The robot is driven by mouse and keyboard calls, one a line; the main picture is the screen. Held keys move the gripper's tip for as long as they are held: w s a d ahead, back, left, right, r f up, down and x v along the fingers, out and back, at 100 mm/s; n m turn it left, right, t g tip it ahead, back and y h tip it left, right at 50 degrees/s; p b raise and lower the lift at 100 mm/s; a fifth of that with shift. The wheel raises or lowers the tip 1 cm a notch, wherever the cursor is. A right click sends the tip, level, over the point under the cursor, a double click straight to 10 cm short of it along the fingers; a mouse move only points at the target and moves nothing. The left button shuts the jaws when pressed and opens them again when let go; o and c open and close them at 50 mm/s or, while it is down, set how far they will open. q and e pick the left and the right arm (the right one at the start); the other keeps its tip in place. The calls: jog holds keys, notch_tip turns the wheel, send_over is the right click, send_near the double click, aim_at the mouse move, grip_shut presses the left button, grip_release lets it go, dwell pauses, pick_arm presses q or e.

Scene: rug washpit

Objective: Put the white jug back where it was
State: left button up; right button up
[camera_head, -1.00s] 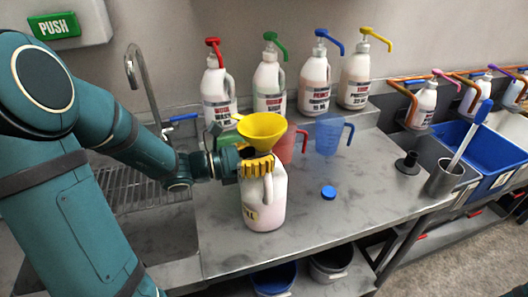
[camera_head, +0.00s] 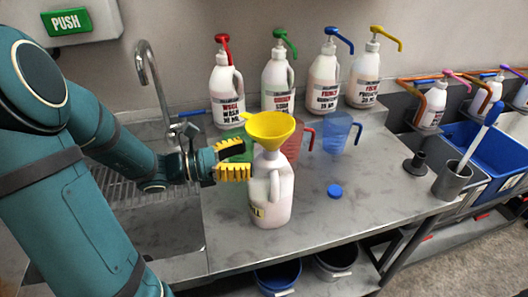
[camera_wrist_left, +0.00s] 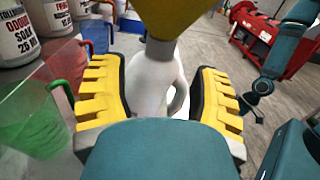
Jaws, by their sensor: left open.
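The white jug (camera_head: 272,192) stands upright on the steel counter, with a yellow funnel (camera_head: 267,128) in its mouth. My left gripper (camera_head: 234,168) is open and empty, just left of the jug's upper part. In the left wrist view the jug (camera_wrist_left: 158,80) shows beyond and between the two spread yellow fingers, with the funnel (camera_wrist_left: 168,18) above it. A blue cap (camera_head: 335,191) lies on the counter right of the jug.
Red (camera_head: 295,145), blue (camera_head: 335,133) and green (camera_head: 236,142) measuring jugs stand behind. Several pump bottles (camera_head: 278,85) line the wall. A sink (camera_head: 150,222) is at the left. The counter (camera_head: 325,235) in front and right of the jug is mostly clear.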

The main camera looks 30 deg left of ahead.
pick_arm(q)
jog(key=shift+v, duration=2.75)
